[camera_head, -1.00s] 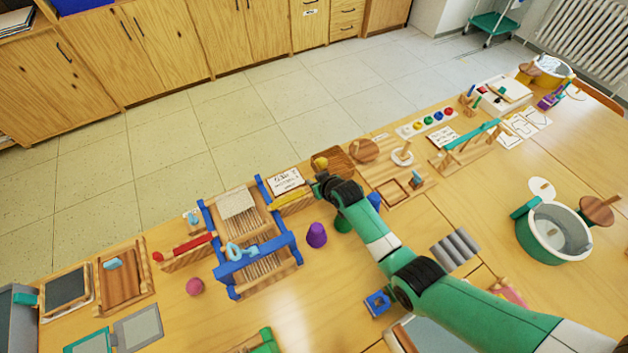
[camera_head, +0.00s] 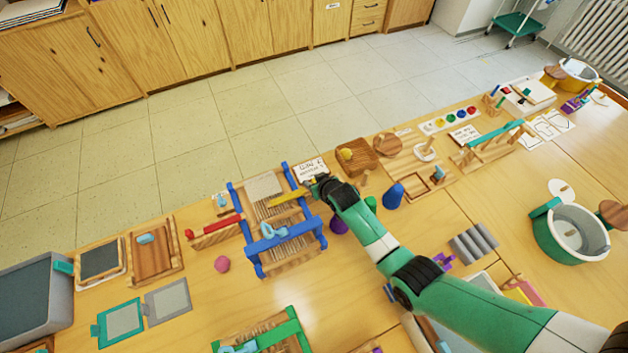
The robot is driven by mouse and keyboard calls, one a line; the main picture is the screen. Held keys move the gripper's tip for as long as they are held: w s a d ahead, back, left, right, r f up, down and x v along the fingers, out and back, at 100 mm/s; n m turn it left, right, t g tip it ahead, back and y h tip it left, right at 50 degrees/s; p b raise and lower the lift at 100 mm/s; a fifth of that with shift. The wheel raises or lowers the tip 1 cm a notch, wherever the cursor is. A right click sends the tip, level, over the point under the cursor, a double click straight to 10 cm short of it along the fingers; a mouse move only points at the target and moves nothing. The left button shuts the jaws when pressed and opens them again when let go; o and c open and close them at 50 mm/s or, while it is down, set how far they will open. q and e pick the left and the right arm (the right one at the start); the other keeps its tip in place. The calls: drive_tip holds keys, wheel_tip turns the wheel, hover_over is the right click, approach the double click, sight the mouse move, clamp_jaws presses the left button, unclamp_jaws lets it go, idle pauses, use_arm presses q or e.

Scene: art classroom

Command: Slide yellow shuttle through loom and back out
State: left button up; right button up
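The loom has a blue frame (camera_head: 286,242) with wooden rails and pale warp threads, and stands on the table at centre. The yellow shuttle (camera_head: 287,199) is a thin bar at the loom's right side. Its left end overlaps the warp area; I cannot tell whether it is between or above the threads. My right gripper (camera_head: 314,187) is at the shuttle's right end, just outside the loom's right post, and appears closed on it. The fingertips are small and partly hidden by the dark wrist. My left gripper is not in view.
A red shuttle (camera_head: 222,225) rests on a wooden holder left of the loom. A pink ball (camera_head: 222,264) lies in front of it. A small card (camera_head: 311,170) lies behind the gripper.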

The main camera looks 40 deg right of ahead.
drive_tip(key=shift+r, duration=0.1)
drive_tip(key=shift+s+r+p, duration=0.15)
drive_tip(key=shift+r+p, duration=0.15)
drive_tip(key=p+v, duration=0.7)
drive_tip(key=v, duration=0.4)
drive_tip(key=shift+f, duration=0.15)
